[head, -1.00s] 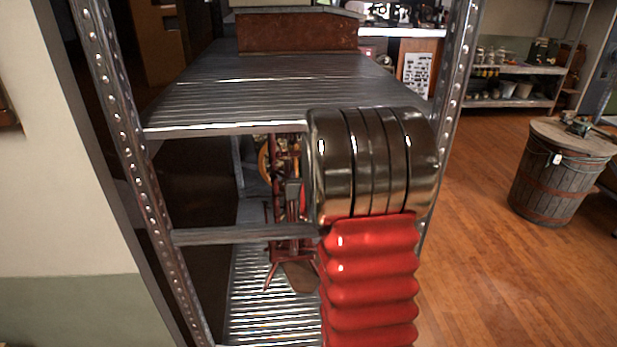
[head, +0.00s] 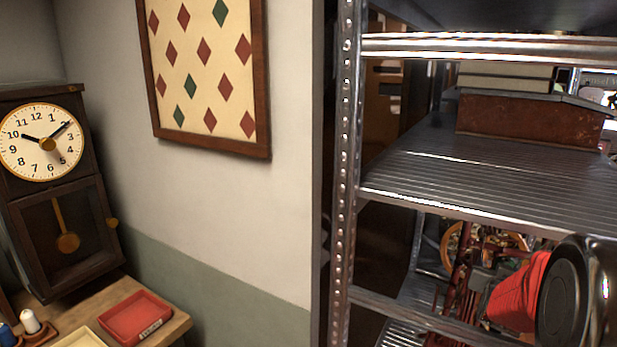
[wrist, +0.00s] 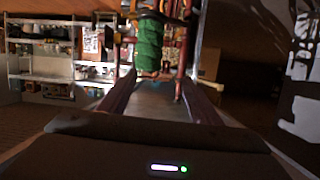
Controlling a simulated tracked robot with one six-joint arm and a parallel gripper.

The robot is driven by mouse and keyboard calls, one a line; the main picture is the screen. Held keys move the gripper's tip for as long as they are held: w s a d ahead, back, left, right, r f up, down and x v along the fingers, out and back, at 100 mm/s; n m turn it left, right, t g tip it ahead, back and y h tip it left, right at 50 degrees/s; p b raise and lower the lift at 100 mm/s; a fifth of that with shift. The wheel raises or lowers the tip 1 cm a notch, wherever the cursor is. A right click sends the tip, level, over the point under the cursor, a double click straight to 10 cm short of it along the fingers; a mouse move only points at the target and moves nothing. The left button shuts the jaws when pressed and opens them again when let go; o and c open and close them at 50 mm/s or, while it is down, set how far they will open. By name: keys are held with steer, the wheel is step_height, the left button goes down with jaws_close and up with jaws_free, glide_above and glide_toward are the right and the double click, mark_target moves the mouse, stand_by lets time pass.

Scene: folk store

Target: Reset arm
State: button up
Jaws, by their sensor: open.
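My gripper (wrist: 155,88) shows in the wrist view, with its two dark reddish fingers spread apart and nothing held between them. A green wrapped object (wrist: 149,46) and thin red uprights stand beyond the fingertips; I cannot tell how far off they are. In the head view only part of my arm, red and black, shows at the lower right edge by the metal shelf rack (head: 470,175). My gripper is out of that view.
A rusty red box (head: 528,122) sits on the rack's shelf. Below it is a red-framed item with a yellow wheel (head: 452,248). To the left are a pendulum clock (head: 42,142), a framed diamond picture (head: 208,65) and a wooden table (head: 178,328) with a red tray (head: 136,312).

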steer(key=s+a+r+n+g+y, duration=0.1)
steer(key=s+a+r+n+y, duration=0.15)
steer(key=a, duration=0.85)
steer(key=s+a+r+n+y, duration=0.1)
steer(key=s+a+r+y, duration=0.25)
steer(key=a, duration=0.75)
steer(key=s+a+f+n+g+y, duration=0.1)
steer(key=s+a+n+g, duration=0.1)
steer(key=s+a, duration=0.5)
steer(key=s+a+f+n+g+y, duration=0.1)
steer(key=s+a, duration=0.7)
steer(key=s, duration=0.8)
steer(key=shift+s+f+n+g+y, duration=0.35)
steer(key=shift+f+n+g, duration=0.3)
steer(key=shift+g, duration=0.45)
steer(key=shift+a+f, duration=0.1)
steer(key=shift+a, duration=0.05)
steer(key=shift+c, duration=0.2)
